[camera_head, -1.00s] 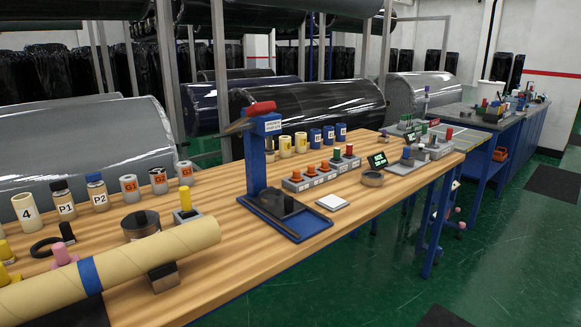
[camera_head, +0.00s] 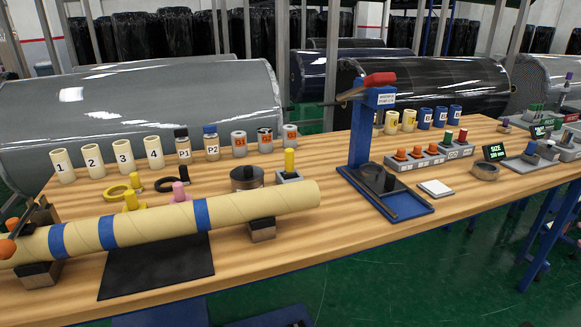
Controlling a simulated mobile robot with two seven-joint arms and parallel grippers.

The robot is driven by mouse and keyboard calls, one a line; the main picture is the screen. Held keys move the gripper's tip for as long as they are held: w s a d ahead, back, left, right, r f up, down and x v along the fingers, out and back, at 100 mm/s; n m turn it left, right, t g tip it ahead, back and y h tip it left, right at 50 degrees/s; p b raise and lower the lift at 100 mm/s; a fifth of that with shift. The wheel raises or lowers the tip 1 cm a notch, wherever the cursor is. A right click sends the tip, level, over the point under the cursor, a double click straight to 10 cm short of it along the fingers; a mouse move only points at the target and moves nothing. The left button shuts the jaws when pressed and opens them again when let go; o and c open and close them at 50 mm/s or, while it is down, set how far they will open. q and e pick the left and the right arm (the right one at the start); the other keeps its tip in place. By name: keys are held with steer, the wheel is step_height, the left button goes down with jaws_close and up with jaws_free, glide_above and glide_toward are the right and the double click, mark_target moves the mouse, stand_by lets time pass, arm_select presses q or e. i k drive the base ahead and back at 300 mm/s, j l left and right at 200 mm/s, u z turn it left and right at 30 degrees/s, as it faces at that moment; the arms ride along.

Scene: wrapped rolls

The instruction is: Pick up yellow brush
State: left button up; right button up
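Several yellow items stand on the wooden table, and I cannot tell for certain which is the brush. A yellow upright handle (camera_head: 289,161) stands on a small grey block behind the right end of the long tube. A yellow piece with an upright handle (camera_head: 130,201) is behind the tube at left, its lower part partly hidden by the tube. A yellow ring (camera_head: 117,192) and a small yellow knob (camera_head: 136,181) are just behind it. Neither of my grippers is in view.
A long cream tube (camera_head: 165,226) with blue bands rests on dark-and-wood supports along the front edge. Pink (camera_head: 180,193) and black-handled pieces sit behind it. Labelled cylinders (camera_head: 123,156) line the back. A blue stand (camera_head: 362,140) rises at centre right. A dark mat (camera_head: 150,272) lies in front.

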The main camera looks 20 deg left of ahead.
mark_target(289, 172)
steer(key=u, duration=0.95)
steer(key=i+u, duration=0.2)
steer(key=u, duration=0.15)
steer(key=i+l+u, duration=0.1)
steer(key=u, duration=0.3)
steer(key=i, duration=0.1)
